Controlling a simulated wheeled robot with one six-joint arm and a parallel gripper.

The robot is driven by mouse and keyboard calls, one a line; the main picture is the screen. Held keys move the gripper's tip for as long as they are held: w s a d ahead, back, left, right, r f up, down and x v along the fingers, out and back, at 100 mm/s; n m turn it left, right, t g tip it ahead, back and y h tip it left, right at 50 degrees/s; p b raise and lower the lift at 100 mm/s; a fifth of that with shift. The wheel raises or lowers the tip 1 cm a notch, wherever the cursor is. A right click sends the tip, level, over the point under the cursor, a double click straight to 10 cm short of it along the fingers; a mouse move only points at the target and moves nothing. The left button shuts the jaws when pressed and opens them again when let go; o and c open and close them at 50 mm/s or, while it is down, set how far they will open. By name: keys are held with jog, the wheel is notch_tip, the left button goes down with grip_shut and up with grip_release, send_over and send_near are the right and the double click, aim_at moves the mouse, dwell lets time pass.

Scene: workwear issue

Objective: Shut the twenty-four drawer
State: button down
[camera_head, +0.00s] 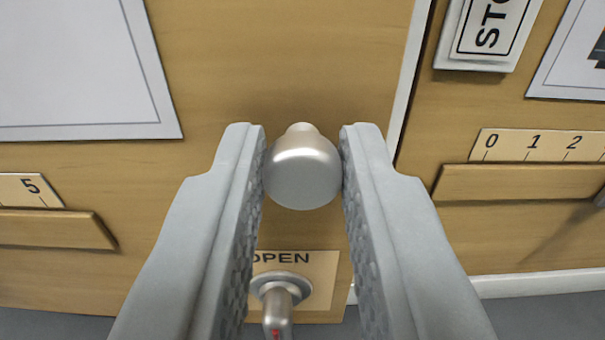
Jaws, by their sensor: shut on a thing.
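My gripper (303,140) is shut on a round silver knob (303,178), with one ribbed grey finger on each side of it. The knob sits on a wood-coloured front panel (285,60). No number twenty-four shows in this view, so I cannot tell from a label whether this panel is the twenty-four drawer. Whether the panel stands out from its neighbours is not clear.
Below the knob are a plate marked "OPEN" (318,268) and a metal lever handle (277,300), partly behind my fingers. A scale strip with a wooden ledge (520,183) is at right, under a sign reading "STO" (487,30). Another ledge (50,228) is at left.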

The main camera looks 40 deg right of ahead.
jog(key=x, duration=0.4)
jog(key=shift+a, duration=0.1)
jog(key=c, duration=1.3)
grip_release()
jog(key=v, duration=1.7)
jog(key=shift+r, duration=0.1)
